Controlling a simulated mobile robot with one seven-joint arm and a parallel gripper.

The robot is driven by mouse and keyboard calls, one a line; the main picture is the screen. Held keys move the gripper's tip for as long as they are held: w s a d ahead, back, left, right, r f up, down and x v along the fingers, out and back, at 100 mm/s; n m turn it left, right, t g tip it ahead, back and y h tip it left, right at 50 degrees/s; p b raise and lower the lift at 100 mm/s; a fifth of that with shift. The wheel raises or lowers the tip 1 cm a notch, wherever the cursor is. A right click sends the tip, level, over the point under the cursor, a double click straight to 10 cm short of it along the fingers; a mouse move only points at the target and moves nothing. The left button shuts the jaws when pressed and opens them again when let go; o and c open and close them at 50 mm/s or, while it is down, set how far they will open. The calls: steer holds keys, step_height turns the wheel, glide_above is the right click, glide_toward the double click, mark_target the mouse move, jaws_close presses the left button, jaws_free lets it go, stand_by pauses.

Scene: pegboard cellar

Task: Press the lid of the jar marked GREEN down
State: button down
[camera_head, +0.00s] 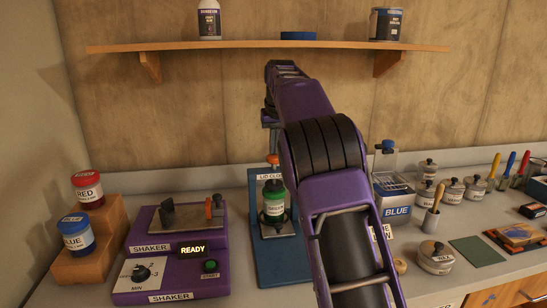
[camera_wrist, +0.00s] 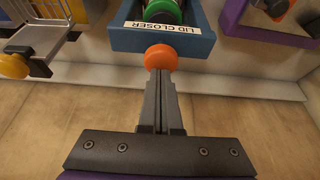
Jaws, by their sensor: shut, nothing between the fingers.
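The jar marked GREEN (camera_head: 274,207) stands upright in the blue lid closer (camera_head: 262,250), with a dark top on it. In the wrist view a green part (camera_wrist: 167,12) shows past the LID CLOSER label (camera_wrist: 163,29). An orange knob (camera_head: 272,158) sits at the top of the lid closer, and it shows in the wrist view (camera_wrist: 160,57) too. My gripper (camera_head: 272,149) is shut and empty, pointing down with its fingertips at the orange knob. They look touching or very close; I cannot tell which. My arm hides the area right of the closer.
A purple shaker (camera_head: 180,245) showing READY stands left of the closer. RED (camera_head: 87,190) and BLUE (camera_head: 76,234) jars sit on wooden steps at far left. A BLUE-labelled unit (camera_head: 394,208) stands right of my arm. A shelf (camera_head: 240,46) runs above.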

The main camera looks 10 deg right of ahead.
steer(key=shift+f+b, duration=0.7)
steer(key=shift+f, duration=0.5)
steer(key=shift+r+p, duration=0.15)
steer(key=shift+p, duration=0.15)
steer(key=shift+r+p, duration=1.6)
steer(key=shift+p, duration=0.25)
step_height(320, 180, up, 2)
steer(key=shift+r+p, duration=0.25)
steer(key=shift+p, duration=0.6)
steer(key=shift+r, duration=1.25)
